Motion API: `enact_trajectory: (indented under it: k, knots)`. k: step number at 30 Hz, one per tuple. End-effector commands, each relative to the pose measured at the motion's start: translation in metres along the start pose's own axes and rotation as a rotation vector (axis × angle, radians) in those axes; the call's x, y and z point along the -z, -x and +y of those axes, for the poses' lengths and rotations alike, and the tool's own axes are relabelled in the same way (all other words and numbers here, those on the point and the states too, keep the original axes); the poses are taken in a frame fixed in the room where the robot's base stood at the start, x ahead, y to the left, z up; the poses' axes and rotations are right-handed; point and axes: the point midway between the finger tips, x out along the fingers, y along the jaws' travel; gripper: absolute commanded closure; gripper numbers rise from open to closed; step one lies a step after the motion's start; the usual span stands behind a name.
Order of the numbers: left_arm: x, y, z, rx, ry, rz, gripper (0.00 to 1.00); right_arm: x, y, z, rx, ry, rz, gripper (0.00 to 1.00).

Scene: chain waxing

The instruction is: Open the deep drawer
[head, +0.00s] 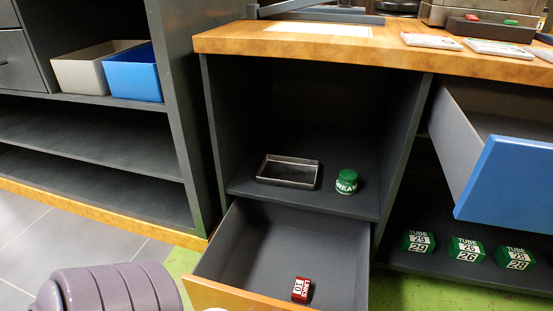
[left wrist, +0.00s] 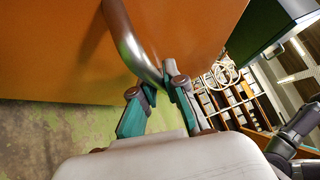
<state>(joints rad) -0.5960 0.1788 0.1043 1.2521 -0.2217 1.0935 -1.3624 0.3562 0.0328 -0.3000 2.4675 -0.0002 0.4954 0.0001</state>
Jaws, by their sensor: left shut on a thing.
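The deep drawer (head: 250,235) with the orange front stands pulled out at the bottom of the workbench in the head view, its grey inside showing. A small red box (head: 301,289) lies in it. The lower part of its front is cut off by the picture's edge. In the left wrist view the orange front (left wrist: 50,45) fills the upper left, with a curved metal handle (left wrist: 128,38). My left gripper (left wrist: 158,90) is shut on the lower end of this handle. The head view does not show its fingers. My right gripper is in neither view.
A blue-fronted drawer (head: 512,185) juts out at right, above several green tube boxes (head: 468,249). A metal tray (head: 288,172) and green jar (head: 346,182) stand on the shelf behind the deep drawer. Open shelving (head: 85,130) is at left, with bare floor (head: 50,240) before it.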

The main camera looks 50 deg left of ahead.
Motion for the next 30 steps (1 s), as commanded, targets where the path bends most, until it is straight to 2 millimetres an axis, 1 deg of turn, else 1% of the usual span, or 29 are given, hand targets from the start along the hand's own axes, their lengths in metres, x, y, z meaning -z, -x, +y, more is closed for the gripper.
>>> enact_trajectory:
  k: [5,16,17,21,22,30]
  knots:
    - [0.003,0.0077,-0.0012,-0.001,0.001,0.0,1.0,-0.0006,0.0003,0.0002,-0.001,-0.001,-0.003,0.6]
    - [0.0033,0.0086,-0.001,-0.001,0.001,0.0,1.0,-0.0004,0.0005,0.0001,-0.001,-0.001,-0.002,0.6]
    - [0.0033,0.0086,-0.001,-0.001,0.001,0.0,0.87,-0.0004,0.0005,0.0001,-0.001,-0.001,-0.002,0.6]
    - [0.0032,0.0084,-0.0011,-0.001,0.001,0.0,0.64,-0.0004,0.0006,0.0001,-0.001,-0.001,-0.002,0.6]
    - [0.0032,0.0084,-0.0011,-0.001,0.001,0.0,0.63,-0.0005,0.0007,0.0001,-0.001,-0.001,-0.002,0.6]
    - [0.0031,0.0087,-0.0012,0.0,0.0,0.0,0.63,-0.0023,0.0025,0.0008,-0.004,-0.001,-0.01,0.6]
